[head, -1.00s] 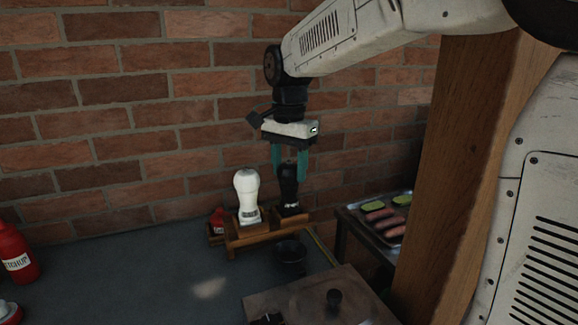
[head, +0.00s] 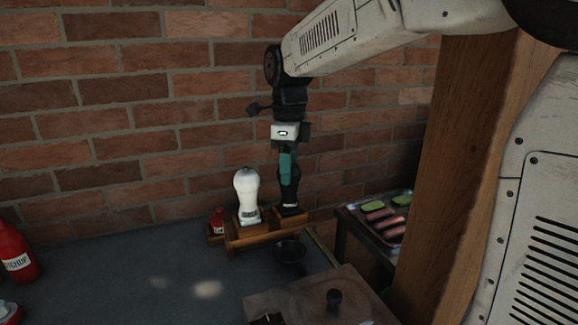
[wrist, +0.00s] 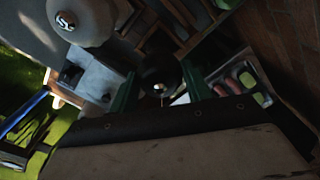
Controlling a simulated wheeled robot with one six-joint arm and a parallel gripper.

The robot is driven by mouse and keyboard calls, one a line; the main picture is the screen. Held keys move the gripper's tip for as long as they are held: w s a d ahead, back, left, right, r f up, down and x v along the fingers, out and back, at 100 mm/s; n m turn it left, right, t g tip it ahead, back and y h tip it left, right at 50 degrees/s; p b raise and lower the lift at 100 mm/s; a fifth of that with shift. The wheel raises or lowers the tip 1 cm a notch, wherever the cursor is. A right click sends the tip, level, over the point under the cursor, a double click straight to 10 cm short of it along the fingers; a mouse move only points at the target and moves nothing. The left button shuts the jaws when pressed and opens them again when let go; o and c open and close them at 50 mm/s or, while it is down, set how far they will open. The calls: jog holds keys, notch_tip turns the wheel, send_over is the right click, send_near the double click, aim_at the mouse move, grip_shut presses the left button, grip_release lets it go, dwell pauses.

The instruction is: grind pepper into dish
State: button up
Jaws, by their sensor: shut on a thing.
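A black mill (head: 291,196) stands upright on the right part of a wooden stand (head: 250,236) by the brick wall. My gripper (head: 286,168) points straight down over it, its teal fingers shut on the mill's upper part. In the wrist view the fingers lie on both sides of the mill's dark top (wrist: 161,90). A white mill (head: 247,192) stands to the left on the same stand, and it also shows in the wrist view (wrist: 85,22). A small dark dish (head: 290,249) sits on the table in front of the stand. Its contents are too dark to tell.
A small red bottle (head: 217,222) stands left of the stand. A ketchup bottle (head: 15,253) is at the far left. A wooden board (head: 285,300) with a dark-knobbed lid lies in front. A wooden post (head: 455,170) and a food tray (head: 383,220) are right. The table's middle left is clear.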

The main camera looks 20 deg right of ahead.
jog(key=n, duration=1.4)
jog(key=m, duration=0.6)
jog(key=shift+m, duration=0.4)
jog(key=m, duration=0.7)
